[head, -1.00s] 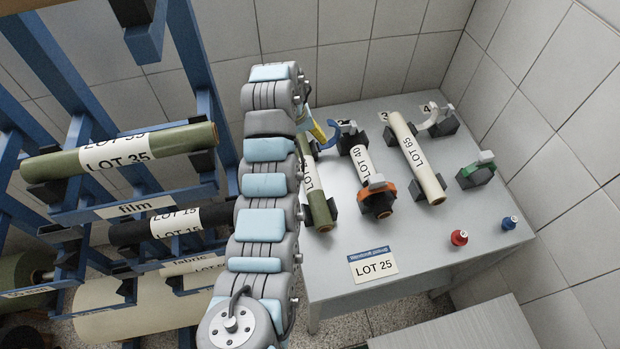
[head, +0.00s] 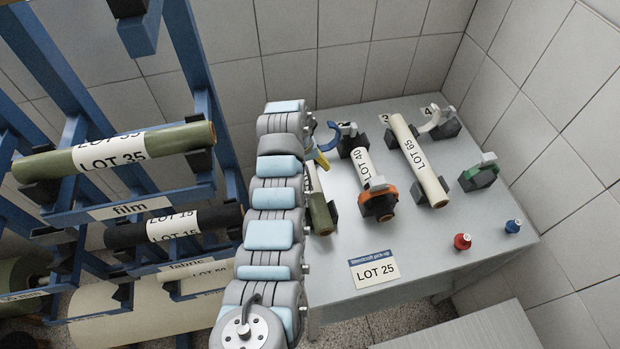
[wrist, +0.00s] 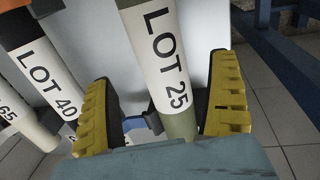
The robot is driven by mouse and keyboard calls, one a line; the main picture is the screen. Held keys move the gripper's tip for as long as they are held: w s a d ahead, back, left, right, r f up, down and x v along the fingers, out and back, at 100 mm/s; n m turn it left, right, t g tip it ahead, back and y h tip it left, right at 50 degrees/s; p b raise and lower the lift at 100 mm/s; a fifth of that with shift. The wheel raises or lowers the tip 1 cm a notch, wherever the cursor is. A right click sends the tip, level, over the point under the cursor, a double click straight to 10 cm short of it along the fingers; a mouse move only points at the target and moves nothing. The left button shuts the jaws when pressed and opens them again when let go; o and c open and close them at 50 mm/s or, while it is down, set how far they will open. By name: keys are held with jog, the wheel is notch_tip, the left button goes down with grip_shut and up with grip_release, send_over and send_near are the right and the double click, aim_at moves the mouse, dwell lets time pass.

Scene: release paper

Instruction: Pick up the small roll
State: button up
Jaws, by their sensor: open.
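The small olive-green roll with a white LOT 25 label lies at the left of the grey table; its lower end (head: 320,212) shows beside my arm in the head view. In the wrist view the roll (wrist: 168,60) runs between my gripper's (wrist: 165,75) two yellow fingers. In the head view my arm hides most of the gripper, and only a bit of yellow finger shows (head: 320,160).
The LOT 40 roll (head: 362,160) with an orange clamp (head: 378,197) and the cream LOT 65 roll (head: 420,165) lie to the right. A green clamp (head: 481,170), red knob (head: 463,241) and blue knob (head: 513,226) stand further right. A rack with larger rolls (head: 185,142) is at left.

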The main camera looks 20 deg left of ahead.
aim_at(309, 175)
jog(key=shift+w+f, duration=0.2)
jog(key=shift+f, duration=1.5)
jog(key=shift+w+d+f, duration=0.1)
jog(key=shift+d+f, duration=0.1)
jog(key=shift+f, duration=0.95)
jog(key=c, duration=1.3)
jog(key=shift+c, duration=0.2)
jog(key=shift+r, duration=0.15)
